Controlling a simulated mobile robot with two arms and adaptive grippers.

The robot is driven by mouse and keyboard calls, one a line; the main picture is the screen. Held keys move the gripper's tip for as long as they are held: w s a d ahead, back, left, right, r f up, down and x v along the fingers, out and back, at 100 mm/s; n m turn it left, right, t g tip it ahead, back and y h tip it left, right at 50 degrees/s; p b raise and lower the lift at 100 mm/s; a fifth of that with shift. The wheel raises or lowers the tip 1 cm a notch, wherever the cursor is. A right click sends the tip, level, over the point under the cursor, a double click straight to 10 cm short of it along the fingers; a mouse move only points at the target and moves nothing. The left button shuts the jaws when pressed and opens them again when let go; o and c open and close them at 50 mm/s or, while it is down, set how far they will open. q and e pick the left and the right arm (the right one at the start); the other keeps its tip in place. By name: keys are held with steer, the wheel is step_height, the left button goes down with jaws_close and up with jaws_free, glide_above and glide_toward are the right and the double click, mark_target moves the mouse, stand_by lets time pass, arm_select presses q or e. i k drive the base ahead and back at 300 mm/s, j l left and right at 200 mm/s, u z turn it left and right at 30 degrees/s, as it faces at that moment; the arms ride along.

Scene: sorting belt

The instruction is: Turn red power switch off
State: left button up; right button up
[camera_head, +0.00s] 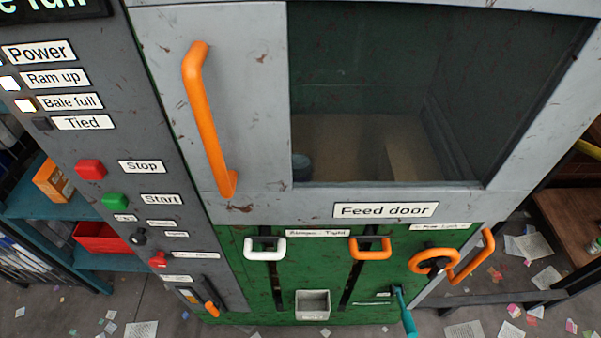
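A small red rotary switch (158,260) sits low on the grey control panel (150,215) at the left of the machine. The label beside it (195,255) is too small to read. Higher on the panel are a red Stop button (90,169) and a green Start button (115,201). A black knob (138,237) sits between the Start button and the red switch. The Ram up lamp (9,83) and Bale full lamp (25,105) are lit white; the Tied lamp (41,124) is dark. Neither gripper is in view.
The feed door (250,110) with its orange handle (207,120) is right of the panel. Below are a white handle (265,246), orange handles, an orange wheel (433,262) and a teal lever (405,312). A teal shelf (35,205) stands at left. Paper scraps litter the floor.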

mark_target(158, 262)
steer(key=u, duration=1.4)
